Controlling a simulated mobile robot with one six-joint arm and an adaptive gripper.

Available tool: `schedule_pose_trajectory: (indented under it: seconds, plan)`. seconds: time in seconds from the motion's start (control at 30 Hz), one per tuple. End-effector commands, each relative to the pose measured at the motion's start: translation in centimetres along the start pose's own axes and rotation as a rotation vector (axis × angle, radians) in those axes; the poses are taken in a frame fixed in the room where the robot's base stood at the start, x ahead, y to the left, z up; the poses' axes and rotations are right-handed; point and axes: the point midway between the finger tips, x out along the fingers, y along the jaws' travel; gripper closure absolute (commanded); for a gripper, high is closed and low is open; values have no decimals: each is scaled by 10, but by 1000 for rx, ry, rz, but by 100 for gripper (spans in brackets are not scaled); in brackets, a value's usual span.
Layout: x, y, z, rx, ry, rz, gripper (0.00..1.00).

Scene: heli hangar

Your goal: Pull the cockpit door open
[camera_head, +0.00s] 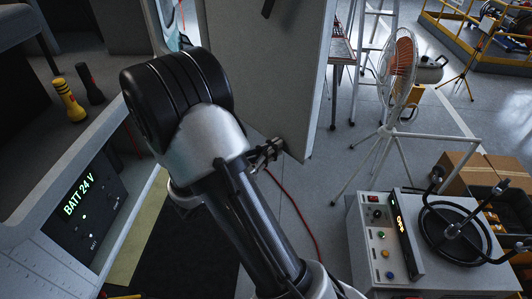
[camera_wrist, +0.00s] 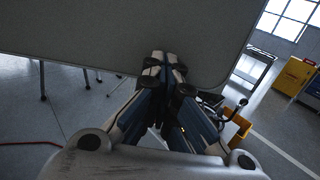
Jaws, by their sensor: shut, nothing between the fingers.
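The cockpit door (camera_head: 262,75) is a large grey panel that stands swung out from the cockpit side, with its pale edge facing right. In the wrist view the door (camera_wrist: 130,35) fills the top, with a rounded lower corner. My gripper (camera_head: 272,150) is at the door's lower part, close to its bottom edge. In the wrist view my gripper (camera_wrist: 165,62) is shut with nothing between the fingers, and its tips overlap the door's lower edge. I cannot tell whether they touch the panel. My arm hides part of the door's lower left.
A cockpit panel reading "BATT 24 V" (camera_head: 85,205) is at the left, with a yellow-black knob (camera_head: 69,100). A fan on a stand (camera_head: 398,70) is right of the door. A control box (camera_head: 385,245) is at front right. A red cable (camera_head: 300,212) crosses the floor.

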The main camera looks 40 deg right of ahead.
Motion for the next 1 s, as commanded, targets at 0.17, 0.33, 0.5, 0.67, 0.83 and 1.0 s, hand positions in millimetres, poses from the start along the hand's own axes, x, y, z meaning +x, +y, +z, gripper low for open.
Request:
schedule_pose_trajectory:
  seconds: [0.17,0.33,0.5,0.67,0.83,1.0]
  plan:
    - [54,-4,0,0,0,-11,100]
    - [88,-3,0,0,0,-6,100]
    - [99,-2,0,-1,0,-2,100]
    - [99,-2,0,-1,0,-2,100]
    - [98,-1,0,-1,0,-1,100]
    - [89,2,0,-1,0,-1,100]
